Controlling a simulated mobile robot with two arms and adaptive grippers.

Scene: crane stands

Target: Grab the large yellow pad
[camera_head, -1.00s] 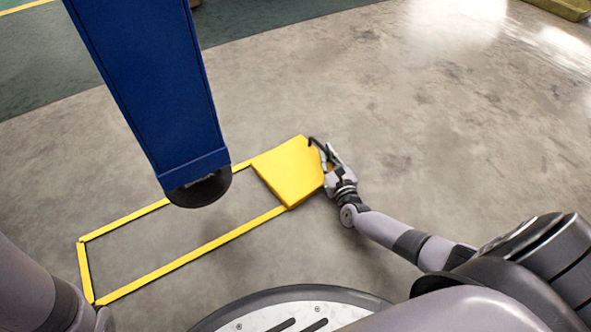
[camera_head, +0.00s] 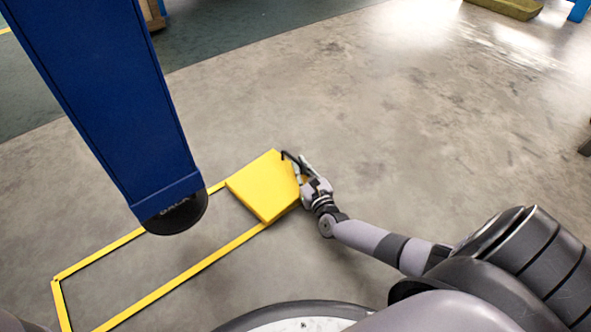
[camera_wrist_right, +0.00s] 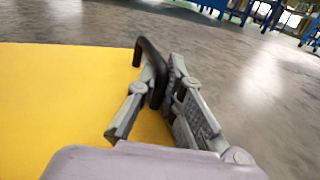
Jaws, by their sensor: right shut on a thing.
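The large yellow pad (camera_head: 262,187) is at the right end of a yellow floor outline. A thin black handle (camera_head: 290,156) stands at its right side. My right gripper (camera_head: 301,168) is at that side. In the right wrist view, the gripper (camera_wrist_right: 168,82) is shut on the black handle (camera_wrist_right: 150,52), with the yellow pad (camera_wrist_right: 60,105) filling the left. I cannot tell whether the pad is clear of the floor. My left gripper is not in view.
A blue post (camera_head: 105,95) with a round dark foot (camera_head: 177,215) stands left of the pad. The yellow outline (camera_head: 180,281) runs along the floor to the lower left. Grey floor (camera_head: 430,130) to the right is mostly open. An olive block (camera_head: 505,8) lies far back right.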

